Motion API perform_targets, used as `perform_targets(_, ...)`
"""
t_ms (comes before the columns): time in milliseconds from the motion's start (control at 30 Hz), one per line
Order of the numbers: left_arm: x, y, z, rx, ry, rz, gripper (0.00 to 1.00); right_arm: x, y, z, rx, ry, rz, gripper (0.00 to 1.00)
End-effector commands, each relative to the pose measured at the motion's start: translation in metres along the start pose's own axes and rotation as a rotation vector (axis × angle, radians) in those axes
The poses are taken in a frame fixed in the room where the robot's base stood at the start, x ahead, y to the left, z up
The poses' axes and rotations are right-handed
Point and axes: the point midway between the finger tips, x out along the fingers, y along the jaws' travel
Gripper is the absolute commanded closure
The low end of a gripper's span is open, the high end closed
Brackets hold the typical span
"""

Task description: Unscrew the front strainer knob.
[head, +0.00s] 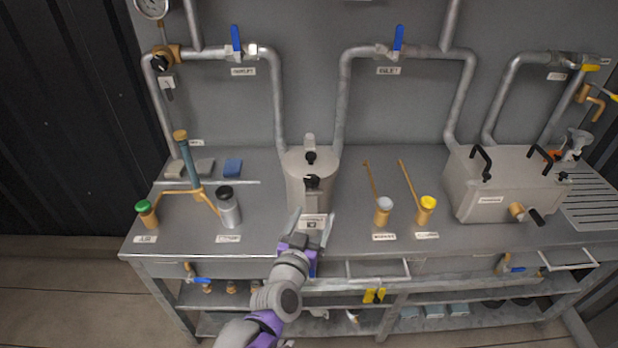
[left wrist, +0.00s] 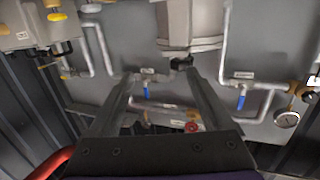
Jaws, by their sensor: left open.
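The strainer (head: 308,192) is a grey vessel standing upright on the middle of the bench, between two pipes. A black front knob (head: 312,182) sticks out of its front, and another black knob (head: 310,158) sits at its top. My left gripper (head: 313,220) is open and empty in front of the strainer, lower than the front knob. In the left wrist view the strainer (left wrist: 190,22) is at the top, and a black knob (left wrist: 181,63) shows between my spread fingers (left wrist: 163,82), beyond their tips. I see no contact. My right gripper is not in view.
A grey can (head: 229,210) and a green-capped jar (head: 147,214) stand left. Pipes with blue-handled valves (head: 397,40) run behind. A drawer handle (head: 378,270) sticks out at the front edge.

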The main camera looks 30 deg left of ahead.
Motion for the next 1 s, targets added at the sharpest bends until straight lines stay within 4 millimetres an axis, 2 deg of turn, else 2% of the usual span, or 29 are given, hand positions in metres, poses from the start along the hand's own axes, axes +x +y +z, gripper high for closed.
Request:
perform_targets(33,0.004,-0.012,-0.006,-0.002,0.035,-0.045,0.16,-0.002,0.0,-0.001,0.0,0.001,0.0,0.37)
perform_targets(100,0.005,-0.022,-0.01,-0.002,0.065,-0.086,0.16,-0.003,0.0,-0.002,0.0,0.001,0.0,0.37)
perform_targets(200,0.009,-0.029,-0.012,-0.001,0.081,-0.112,0.16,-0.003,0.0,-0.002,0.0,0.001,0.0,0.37)
perform_targets(367,0.028,-0.031,-0.013,0.0,0.081,-0.113,0.16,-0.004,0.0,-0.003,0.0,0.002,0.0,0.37)
perform_targets(700,0.09,-0.037,-0.019,-0.001,0.081,-0.111,0.16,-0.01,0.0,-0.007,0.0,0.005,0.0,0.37)
perform_targets(833,0.105,-0.039,-0.02,-0.001,0.08,-0.11,0.16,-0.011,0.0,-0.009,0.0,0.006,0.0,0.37)
perform_targets(1000,0.112,-0.04,-0.02,-0.001,0.08,-0.11,0.16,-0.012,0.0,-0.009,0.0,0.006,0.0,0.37)
